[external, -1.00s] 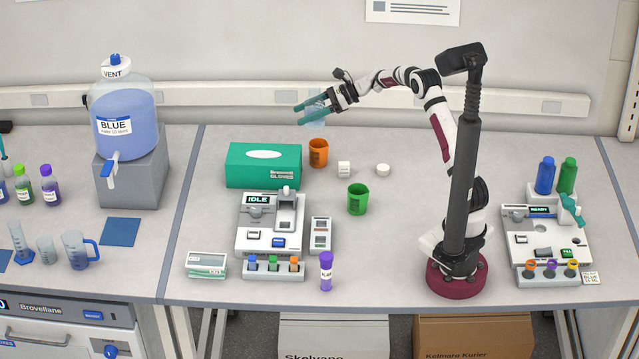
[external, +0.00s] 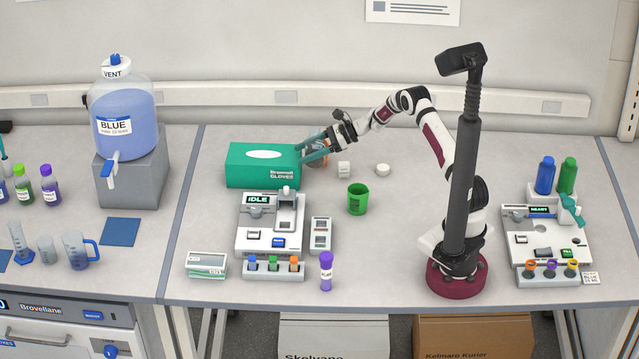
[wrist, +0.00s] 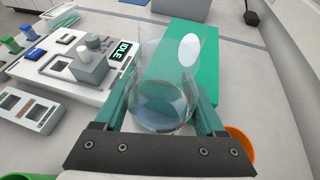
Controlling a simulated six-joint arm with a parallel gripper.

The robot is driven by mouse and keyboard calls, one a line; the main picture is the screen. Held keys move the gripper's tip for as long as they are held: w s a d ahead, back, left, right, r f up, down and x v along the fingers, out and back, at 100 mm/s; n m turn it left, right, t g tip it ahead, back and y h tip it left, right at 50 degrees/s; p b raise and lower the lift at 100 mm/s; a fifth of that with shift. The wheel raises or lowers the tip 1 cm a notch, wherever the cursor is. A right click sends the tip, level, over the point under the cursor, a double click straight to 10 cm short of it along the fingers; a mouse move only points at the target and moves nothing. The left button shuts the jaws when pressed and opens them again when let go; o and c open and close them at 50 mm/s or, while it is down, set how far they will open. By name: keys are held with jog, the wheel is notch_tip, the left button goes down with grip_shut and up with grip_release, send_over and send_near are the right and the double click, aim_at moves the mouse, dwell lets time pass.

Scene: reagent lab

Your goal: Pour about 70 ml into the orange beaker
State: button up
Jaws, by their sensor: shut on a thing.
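My gripper (external: 308,150) is shut on a clear glass vessel (wrist: 163,95), with one finger on each side of it. The vessel holds a little pale bluish liquid near its bottom and looks roughly upright in the wrist view. In the external view my gripper hides most of it. The orange beaker (wrist: 241,142) shows at the lower right of the wrist view, beside my right-hand finger and partly cut off by the gripper. In the external view it is mostly hidden behind my gripper.
A green glove box (external: 262,178) stands close to the left of my gripper. A green beaker (external: 357,200) stands in front, to the right. A white instrument reading IDLE (external: 270,230) sits in front of the box. Two small white items (external: 344,169) (external: 382,169) lie to the right.

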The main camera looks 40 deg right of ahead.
aim_at(307, 142)
jog(key=shift+d+r+m, duration=0.1)
jog(key=shift+r+m, duration=0.05)
jog(key=shift+m, duration=0.15)
jog(key=shift+d+r+m+y, duration=0.1)
jog(key=shift+m+y, duration=0.3)
jog(key=shift+m, duration=0.1)
jog(key=shift+w+d+r+m+g+y, duration=0.15)
jog(key=shift+r+m+y, duration=0.1)
jog(key=shift+r+m, duration=0.15)
jog(key=shift+w+r+m+g+y, duration=0.15)
jog(key=shift+r+m+y, duration=0.15)
jog(key=shift+r, duration=0.2)
jog(key=shift+w+d+r+m+y, duration=0.1)
jog(key=shift+w+d+m+y, duration=0.1)
jog(key=shift+m+y, duration=0.35)
jog(key=shift+w+d+m+y, duration=0.1)
jog(key=shift+d+m+y, duration=0.15)
jog(key=shift+m, duration=0.5)
jog(key=m, duration=0.1)
jog(key=m+y, duration=0.1)
jog(key=shift+s+a+m+y, duration=0.25)
jog(key=shift+s+a+m, duration=0.05)
jog(key=shift+a+m, duration=0.1)
jog(key=shift+s+a+r+m+y, duration=0.1)
jog(key=shift+m+y, duration=0.3)
jog(key=shift+m, duration=0.7)
jog(key=shift+m, duration=0.4)
jog(key=shift+w+d+m+t+y, duration=0.25)
jog(key=shift+m+t+y, duration=0.3)
jog(key=shift+m, duration=0.45)
